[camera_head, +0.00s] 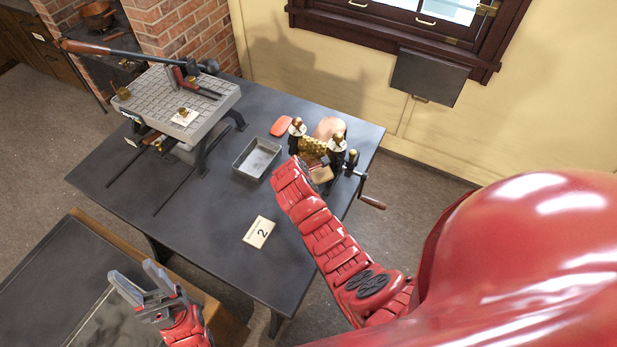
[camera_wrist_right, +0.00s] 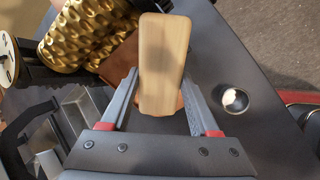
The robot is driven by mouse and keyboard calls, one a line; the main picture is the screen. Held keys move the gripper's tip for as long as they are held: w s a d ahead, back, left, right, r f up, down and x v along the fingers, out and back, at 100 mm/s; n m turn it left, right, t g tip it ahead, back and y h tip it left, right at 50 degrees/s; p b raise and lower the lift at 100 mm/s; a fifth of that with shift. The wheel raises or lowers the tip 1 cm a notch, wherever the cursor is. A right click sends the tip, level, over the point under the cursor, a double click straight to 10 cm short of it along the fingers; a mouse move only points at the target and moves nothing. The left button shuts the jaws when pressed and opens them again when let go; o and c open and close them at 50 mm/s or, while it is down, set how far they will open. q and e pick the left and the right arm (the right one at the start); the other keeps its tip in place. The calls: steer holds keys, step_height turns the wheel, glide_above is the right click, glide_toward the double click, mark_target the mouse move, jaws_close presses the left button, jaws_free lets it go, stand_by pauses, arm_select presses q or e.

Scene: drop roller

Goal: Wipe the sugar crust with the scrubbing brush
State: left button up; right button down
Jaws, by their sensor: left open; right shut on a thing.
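The scrubbing brush, a pale wooden block (camera_wrist_right: 164,50), is clamped between the fingers of my right gripper (camera_wrist_right: 158,92). Its wood also shows in the head view (camera_head: 321,174), beside the drop roller's gold textured rollers (camera_head: 312,148). The rollers show at upper left in the right wrist view (camera_wrist_right: 92,32), close to the brush. I cannot tell whether they touch. The brush's bristles are hidden. A reddish-brown surface (camera_wrist_right: 122,62) lies behind the brush; I cannot make out the sugar crust for certain. My left gripper (camera_head: 146,281) is open and empty, low at the left.
The roller's crank handle (camera_head: 372,202) sticks out over the right edge. A grey slab press (camera_head: 185,98) stands at the left.

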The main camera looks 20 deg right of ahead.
steer(key=shift+s+d+r, duration=0.15)
steer(key=shift+d+r, duration=0.05)
steer(key=shift+r, duration=0.3)
steer(key=v, duration=0.4)
steer(key=shift+s+a+r, duration=0.2)
steer(key=shift+a+r, duration=0.15)
steer(key=shift+r, duration=0.1)
steer(key=v, duration=0.3)
steer(key=shift+a, duration=0.1)
stand_by(0.4)
